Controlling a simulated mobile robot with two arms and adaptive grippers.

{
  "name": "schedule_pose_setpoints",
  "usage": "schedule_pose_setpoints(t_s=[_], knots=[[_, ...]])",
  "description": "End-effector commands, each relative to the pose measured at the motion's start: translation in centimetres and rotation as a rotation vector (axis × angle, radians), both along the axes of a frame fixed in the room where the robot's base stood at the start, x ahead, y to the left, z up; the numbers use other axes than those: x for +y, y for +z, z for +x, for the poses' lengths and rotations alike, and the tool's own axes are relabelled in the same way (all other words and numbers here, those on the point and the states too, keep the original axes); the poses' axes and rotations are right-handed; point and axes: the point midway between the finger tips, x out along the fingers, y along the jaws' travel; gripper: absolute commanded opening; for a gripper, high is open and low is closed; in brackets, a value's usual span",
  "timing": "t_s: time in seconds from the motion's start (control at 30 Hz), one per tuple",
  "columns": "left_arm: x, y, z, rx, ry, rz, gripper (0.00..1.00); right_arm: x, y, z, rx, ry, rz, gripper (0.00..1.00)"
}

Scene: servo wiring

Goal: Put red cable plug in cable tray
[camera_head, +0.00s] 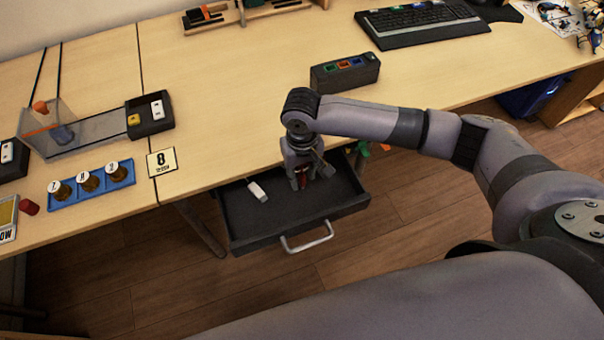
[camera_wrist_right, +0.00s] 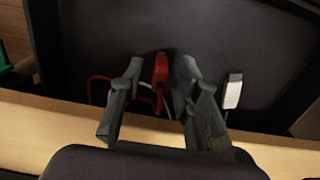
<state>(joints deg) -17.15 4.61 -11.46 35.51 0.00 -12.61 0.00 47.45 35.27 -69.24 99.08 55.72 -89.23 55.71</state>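The cable tray (camera_head: 318,204) is a dark open drawer with a metal handle under the table edge. My right gripper (camera_head: 303,176) points down into it near its back. The red cable plug (camera_wrist_right: 160,68) shows between the two fingers of my right gripper (camera_wrist_right: 160,70) in the wrist view, with gaps on both sides. Its red cable (camera_wrist_right: 98,85) loops out to the left. I cannot tell whether the plug rests on the tray floor. A white plug (camera_head: 257,191) lies in the tray to the left, and it also shows in the wrist view (camera_wrist_right: 233,91). My left gripper is out of view.
The table's front edge (camera_wrist_right: 60,119) runs close beside my right gripper. A dark box with coloured ports (camera_head: 345,72) stands on the table above my forearm. The table's middle is clear.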

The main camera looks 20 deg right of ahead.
Motion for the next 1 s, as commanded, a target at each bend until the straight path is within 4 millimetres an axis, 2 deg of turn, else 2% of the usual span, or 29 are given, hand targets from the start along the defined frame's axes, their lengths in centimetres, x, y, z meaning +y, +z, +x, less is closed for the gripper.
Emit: schedule_pose_setpoints(t_s=[0.3,0.5,0.7,1.0], knots=[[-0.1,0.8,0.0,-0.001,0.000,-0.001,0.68,0.1,6.7,0.1,-0.003,0.001,0.002,0.30],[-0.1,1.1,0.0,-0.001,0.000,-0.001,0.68,0.1,10.1,0.1,-0.002,0.000,0.002,0.30],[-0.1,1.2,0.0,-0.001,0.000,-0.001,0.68,0.1,11.5,0.0,-0.001,0.001,0.002,0.30],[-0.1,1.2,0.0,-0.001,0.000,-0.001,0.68,0.1,11.5,0.0,0.000,0.000,0.002,0.30]])
